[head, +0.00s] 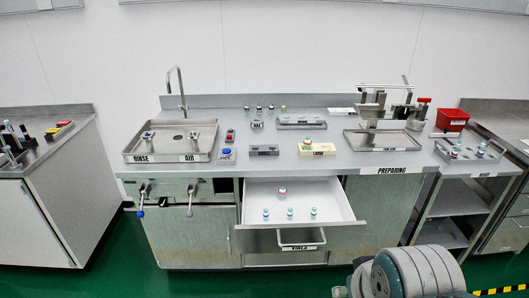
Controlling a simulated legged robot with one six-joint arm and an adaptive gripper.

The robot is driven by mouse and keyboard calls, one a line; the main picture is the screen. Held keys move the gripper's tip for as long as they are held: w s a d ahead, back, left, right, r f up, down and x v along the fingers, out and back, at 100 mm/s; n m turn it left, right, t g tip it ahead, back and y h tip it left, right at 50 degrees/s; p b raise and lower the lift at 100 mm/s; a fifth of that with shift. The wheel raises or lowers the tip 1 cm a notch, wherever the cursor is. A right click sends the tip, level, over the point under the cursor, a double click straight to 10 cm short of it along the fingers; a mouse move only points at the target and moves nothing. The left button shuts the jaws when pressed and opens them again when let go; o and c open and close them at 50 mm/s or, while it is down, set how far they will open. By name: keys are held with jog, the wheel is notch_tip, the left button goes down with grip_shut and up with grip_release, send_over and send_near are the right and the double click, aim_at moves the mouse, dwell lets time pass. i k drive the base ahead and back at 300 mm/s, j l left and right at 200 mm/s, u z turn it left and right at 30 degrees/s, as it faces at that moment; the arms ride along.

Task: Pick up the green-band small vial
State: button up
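An open white drawer (340,196) juts out from below the counter. Three small vials stand in a row near its front: a left vial (266,213), a middle vial (290,213) and a right vial (314,211). All have bluish-green tints, and the picture is too small to tell which has the green band. A wider vial (282,192) with a reddish top stands behind them. More small vials (259,109) stand along the back of the counter. Part of my arm shows at the bottom right; my gripper cannot be made out.
A cream rack (317,150) marked LARGE holds a vial, beside a grey rack (263,151). A sink tray (170,155) is at left, a metal tray (385,140) at right, with a red bin (453,120) beyond. The drawer's handle (302,246) juts forward; green floor lies in front.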

aim_at(313, 213)
jog(key=i+l, duration=0.5)
jog(key=i, duration=0.25)
jog(key=i+l, duration=0.55)
jog(key=i, duration=0.15)
jog(key=j+u, duration=0.05)
